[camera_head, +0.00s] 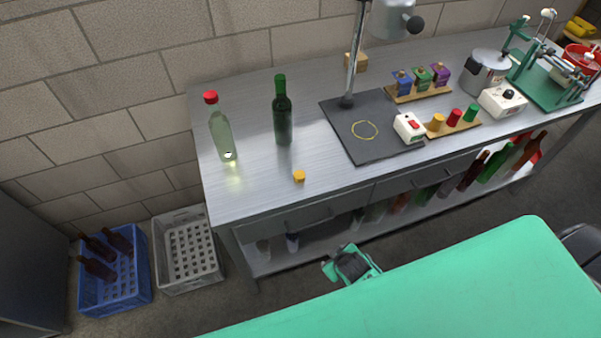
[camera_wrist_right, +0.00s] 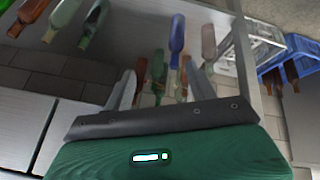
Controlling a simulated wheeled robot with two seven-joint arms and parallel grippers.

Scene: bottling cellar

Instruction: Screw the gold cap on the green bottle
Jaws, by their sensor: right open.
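The dark green bottle (camera_head: 284,125) stands upright on the left part of the metal bench, with no gold on its mouth. A small gold cap (camera_head: 299,176) rests on the bench top near the front edge, in front of the bottle and apart from it. My right gripper (camera_head: 347,260) is in front of the bench, lower right of the cap. In the right wrist view its two fingers (camera_wrist_right: 163,88) are apart with nothing held between them; bottles on the lower shelf show beyond. My left gripper is not in view.
A clear bottle with a red cap (camera_head: 222,138) stands left of the green bottle. A dark mat (camera_head: 375,148) with a metal post lies to the right, near racks of coloured caps (camera_head: 455,125). Blue (camera_head: 140,290) and grey (camera_head: 203,270) crates sit on the floor.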

